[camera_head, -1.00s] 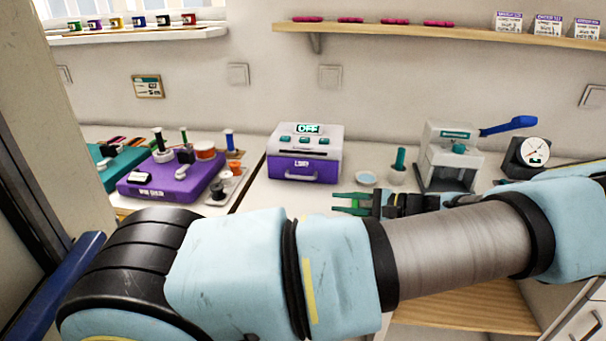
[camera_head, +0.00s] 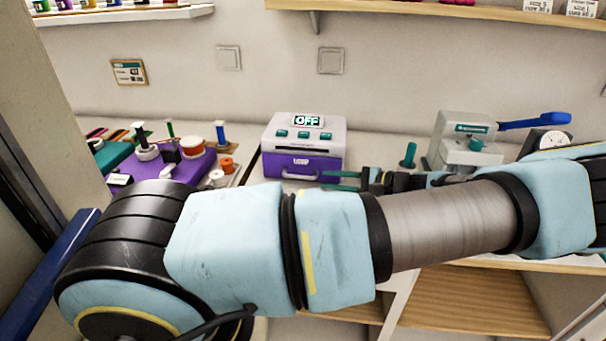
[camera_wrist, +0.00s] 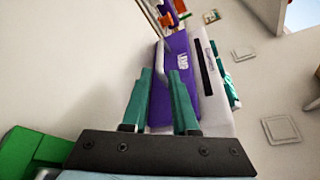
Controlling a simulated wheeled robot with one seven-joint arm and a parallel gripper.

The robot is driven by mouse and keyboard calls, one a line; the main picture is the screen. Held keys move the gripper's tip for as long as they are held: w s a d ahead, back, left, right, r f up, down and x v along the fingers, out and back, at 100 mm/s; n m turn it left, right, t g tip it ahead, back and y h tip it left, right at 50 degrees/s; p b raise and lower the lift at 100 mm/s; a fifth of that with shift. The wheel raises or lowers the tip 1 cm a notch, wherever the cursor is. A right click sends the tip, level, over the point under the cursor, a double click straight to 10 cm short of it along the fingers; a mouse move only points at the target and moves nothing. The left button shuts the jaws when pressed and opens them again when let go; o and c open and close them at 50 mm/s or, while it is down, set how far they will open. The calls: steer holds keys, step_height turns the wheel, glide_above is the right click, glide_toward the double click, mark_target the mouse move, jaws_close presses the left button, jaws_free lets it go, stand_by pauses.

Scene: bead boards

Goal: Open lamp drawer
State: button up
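The lamp box (camera_head: 304,137) stands on the counter with a white top, teal buttons and a display reading OFF. Its purple lamp drawer (camera_head: 284,161) at the front looks shut and has a pale bar handle (camera_head: 300,177). My gripper (camera_head: 333,181) is at the right front of the drawer, partly hidden by my arm. In the wrist view, the green fingers (camera_wrist: 163,85) are apart, with the purple drawer front (camera_wrist: 178,62) and its label ahead. The handle (camera_wrist: 173,80) shows near and between the fingertips; I cannot tell whether they touch it.
A purple bead board (camera_head: 175,171) with spools is at left. A grey press (camera_head: 465,140) with a blue lever, a teal-handled tool (camera_head: 408,156) and a dial gauge (camera_head: 546,142) stand at right. A shelf (camera_head: 420,12) runs above. My arm covers the counter front.

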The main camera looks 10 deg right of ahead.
mark_target(307, 177)
steer(key=p+x, duration=0.2)
steer(key=x, duration=0.5)
steer(key=shift+w+a+r, duration=0.1)
steer(key=shift+a, duration=0.15)
steer(key=shift+w+a+f+p, duration=0.3)
steer(key=shift+a+p, duration=0.1)
steer(key=shift+a, duration=0.1)
steer(key=shift+c, duration=0.3)
jaws_close()
stand_by(0.3)
